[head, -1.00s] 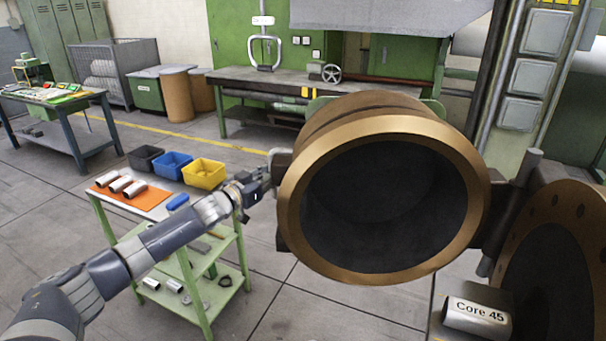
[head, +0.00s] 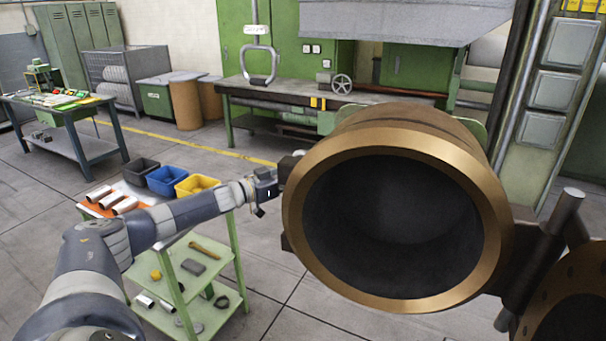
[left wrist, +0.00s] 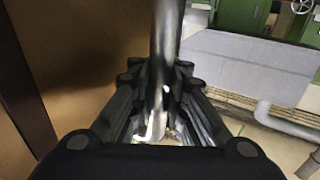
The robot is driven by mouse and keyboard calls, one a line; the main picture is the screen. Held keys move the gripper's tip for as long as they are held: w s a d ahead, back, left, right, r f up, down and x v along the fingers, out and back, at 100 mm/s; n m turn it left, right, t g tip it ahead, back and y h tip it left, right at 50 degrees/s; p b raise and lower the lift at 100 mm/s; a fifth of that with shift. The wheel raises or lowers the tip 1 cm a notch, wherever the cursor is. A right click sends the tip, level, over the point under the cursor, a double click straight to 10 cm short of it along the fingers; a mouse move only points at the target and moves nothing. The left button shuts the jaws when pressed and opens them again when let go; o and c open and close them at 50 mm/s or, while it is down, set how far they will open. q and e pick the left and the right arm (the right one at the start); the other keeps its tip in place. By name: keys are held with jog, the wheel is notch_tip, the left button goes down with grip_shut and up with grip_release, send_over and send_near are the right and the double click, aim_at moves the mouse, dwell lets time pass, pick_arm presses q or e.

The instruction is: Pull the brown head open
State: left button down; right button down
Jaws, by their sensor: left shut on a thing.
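The brown head (head: 400,141) is a large, thick round ring with a bronze rim and a dark hollow inside. It stands swung out, its hollow facing me, joined at its right to a hinge (head: 560,230). Its brown side (left wrist: 70,50) fills the left of the left wrist view. My left gripper (head: 268,186) is at the head's left edge. In the left wrist view its fingers (left wrist: 160,110) are closed around a shiny metal handle bar (left wrist: 165,45). The handle is hardly visible in the head view. My right gripper is not in view.
A brown flange (head: 572,310) shows partly at the bottom right. A green cart (head: 238,250) with black, blue and yellow bins (head: 197,184) stands behind my left arm. A workbench (head: 275,92) is at the back. Open floor lies below the head.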

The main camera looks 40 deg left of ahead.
pick_arm(q)
jog(key=c, duration=1.7)
grip_release()
jog(key=shift+s+a, duration=0.1)
jog(key=shift+a, duration=0.15)
jog(key=shift+o, duration=0.8)
jog(key=shift+a, duration=0.1)
jog(key=shift+s+f, duration=0.1)
jog(key=shift+s, duration=0.1)
jog(key=v, duration=1.1)
jog(key=shift+s, duration=0.3)
jog(key=shift+a, duration=0.1)
